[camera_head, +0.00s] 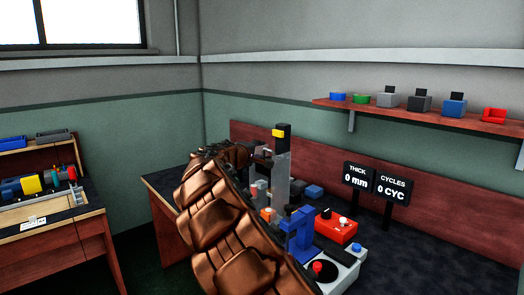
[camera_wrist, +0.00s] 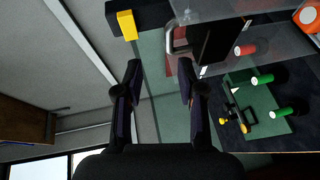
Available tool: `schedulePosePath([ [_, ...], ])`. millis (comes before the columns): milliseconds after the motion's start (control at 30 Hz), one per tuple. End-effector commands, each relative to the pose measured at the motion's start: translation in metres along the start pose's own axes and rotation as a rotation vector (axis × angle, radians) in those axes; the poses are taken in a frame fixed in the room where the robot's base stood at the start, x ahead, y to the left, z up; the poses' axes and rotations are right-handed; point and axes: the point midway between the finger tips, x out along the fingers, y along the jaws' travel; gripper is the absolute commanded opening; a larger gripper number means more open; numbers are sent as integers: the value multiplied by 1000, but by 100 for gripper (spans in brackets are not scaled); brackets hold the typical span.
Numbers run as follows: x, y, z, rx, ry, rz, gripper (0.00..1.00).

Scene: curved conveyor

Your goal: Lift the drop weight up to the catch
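The drop tester stands on the bench as a grey upright column (camera_head: 282,175) with a black top block carrying a yellow piece, likely the catch (camera_head: 278,133). In the wrist view the yellow piece (camera_wrist: 127,25) is at the top left. A dark block (camera_wrist: 219,40) with a bracket-like handle, likely the drop weight, sits right of it against a clear plate. My gripper (camera_wrist: 160,64) is open, with nothing visible between its fingers. The handle lies beyond the right fingertip; I cannot tell if they touch. In the head view my bronze arm hides part of the tester.
A blue fixture (camera_head: 298,235), a red box (camera_head: 336,226) and a grey box with knobs crowd the bench beside my arm. Two displays (camera_head: 376,183) read 0 mm and 0 CYC. A shelf (camera_head: 420,112) with small items hangs behind. A second bench (camera_head: 50,235) stands left.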

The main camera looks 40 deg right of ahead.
Motion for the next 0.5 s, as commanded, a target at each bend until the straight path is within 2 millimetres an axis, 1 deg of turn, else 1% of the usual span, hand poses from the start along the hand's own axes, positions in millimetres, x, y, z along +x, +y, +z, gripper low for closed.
schedulePosePath([
  [100, -11, 0, 0, -1, -1, 0, 39],
  [200, -16, 0, 1, 0, -2, 1, 39],
  [500, -19, 0, 1, 1, -3, 0, 39],
])
